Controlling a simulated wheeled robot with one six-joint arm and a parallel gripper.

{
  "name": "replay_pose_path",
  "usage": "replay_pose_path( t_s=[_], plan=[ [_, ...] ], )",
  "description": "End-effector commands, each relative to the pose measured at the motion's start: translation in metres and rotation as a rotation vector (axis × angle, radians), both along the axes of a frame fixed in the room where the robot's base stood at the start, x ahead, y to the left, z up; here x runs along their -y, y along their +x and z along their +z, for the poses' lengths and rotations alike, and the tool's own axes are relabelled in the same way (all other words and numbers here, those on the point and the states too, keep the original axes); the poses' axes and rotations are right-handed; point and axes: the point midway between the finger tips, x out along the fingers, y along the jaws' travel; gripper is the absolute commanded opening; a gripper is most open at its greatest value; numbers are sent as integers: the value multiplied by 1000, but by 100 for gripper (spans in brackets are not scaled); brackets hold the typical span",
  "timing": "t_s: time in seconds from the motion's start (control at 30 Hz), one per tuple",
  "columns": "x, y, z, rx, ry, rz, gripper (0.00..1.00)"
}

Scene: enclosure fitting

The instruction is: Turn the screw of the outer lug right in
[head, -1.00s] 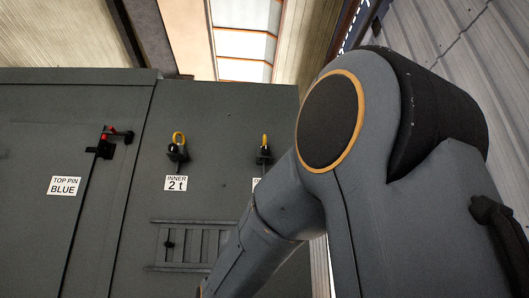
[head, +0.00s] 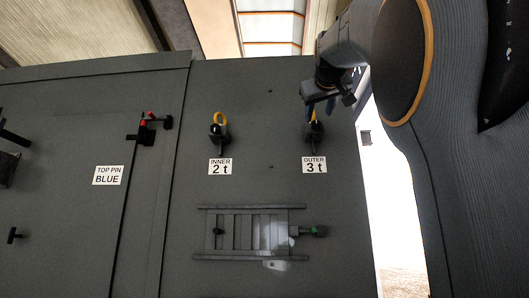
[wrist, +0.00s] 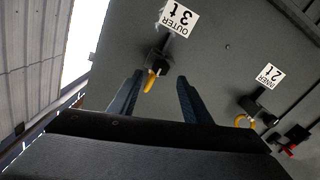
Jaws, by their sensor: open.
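The outer lug (head: 314,134) is a dark fitting with a yellow loop, on the grey enclosure wall above the label "OUTER 3 t" (head: 314,166). In the head view my gripper (head: 328,97) is just above it and covers part of the loop. In the wrist view the two blue fingers of my gripper (wrist: 160,76) are spread apart. The outer lug (wrist: 157,61) lies ahead, with its yellow loop (wrist: 151,80) showing narrow between the fingers, nearer the left one. I see no finger touching it. I cannot make out its screw as a separate part.
The inner lug (head: 219,130), with a wider yellow loop, is left of the outer one, above its "INNER 2 t" label (head: 220,167). A red-and-black latch (head: 147,127) is further left. A slatted vent (head: 250,233) is below. The wall between the lugs is clear.

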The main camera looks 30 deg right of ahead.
Motion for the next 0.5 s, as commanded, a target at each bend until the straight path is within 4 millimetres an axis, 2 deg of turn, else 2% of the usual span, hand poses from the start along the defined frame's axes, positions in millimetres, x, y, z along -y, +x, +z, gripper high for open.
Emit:
replay_pose_path(
  t_s=[0.2,0.5],
  plan=[
    [18,31,0,-3,4,2,44],
    [30,53,0,-1,2,5,44]
  ],
)
